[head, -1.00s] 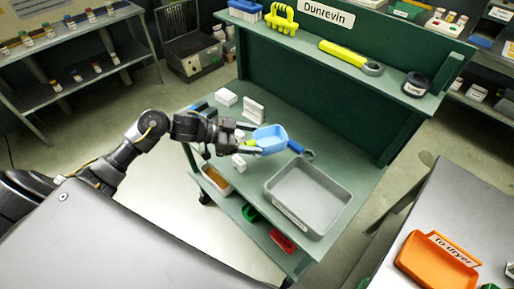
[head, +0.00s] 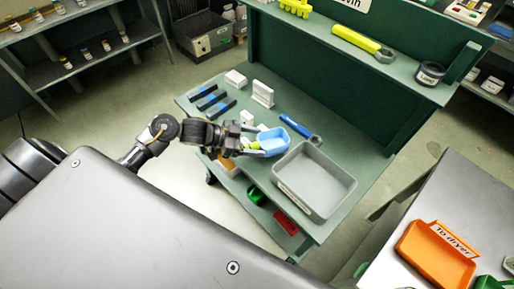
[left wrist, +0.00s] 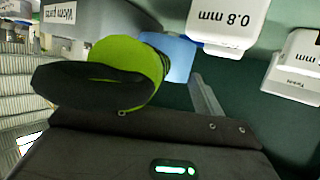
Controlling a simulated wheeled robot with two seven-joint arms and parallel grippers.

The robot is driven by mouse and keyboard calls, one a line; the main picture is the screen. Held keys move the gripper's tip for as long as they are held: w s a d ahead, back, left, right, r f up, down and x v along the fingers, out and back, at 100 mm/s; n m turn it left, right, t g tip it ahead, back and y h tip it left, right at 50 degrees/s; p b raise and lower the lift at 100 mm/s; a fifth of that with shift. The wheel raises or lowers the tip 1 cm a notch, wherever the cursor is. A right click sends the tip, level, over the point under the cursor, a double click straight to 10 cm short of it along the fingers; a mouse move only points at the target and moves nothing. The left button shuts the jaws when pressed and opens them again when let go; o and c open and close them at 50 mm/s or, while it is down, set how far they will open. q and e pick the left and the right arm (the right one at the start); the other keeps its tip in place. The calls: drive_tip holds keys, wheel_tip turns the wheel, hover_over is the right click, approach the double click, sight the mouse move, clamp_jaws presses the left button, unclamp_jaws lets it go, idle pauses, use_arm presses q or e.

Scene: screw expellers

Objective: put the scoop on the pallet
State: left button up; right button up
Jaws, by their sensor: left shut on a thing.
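The scoop has a light blue bowl (head: 272,143) and a yellow-green grip with a black end, large in the left wrist view (left wrist: 130,62). My left gripper (head: 252,148) is shut on the grip and holds the scoop over the green bench, just left of a grey tray. The bowl points right, towards the tray. Whether the scoop touches anything below is hard to tell. No thing is clearly marked as a pallet; an orange tray labelled "To dryer" (head: 436,254) lies on a grey table at lower right. My right gripper is not in view.
The grey tray (head: 343,204) stands on the green bench (head: 368,160). A blue wrench (head: 299,127), white blocks (head: 263,94) and dark bars with blue (head: 210,98) lie behind the scoop. The bench's upright back panel rises behind. A floor gap separates bench and grey table (head: 455,190).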

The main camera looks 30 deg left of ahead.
sight(255, 148)
use_arm(q)
drive_tip(key=shift+f, duration=2)
drive_tip(key=shift+f, duration=0.1)
drive_tip(key=o, duration=1)
drive_tip(key=shift+o, duration=0.2)
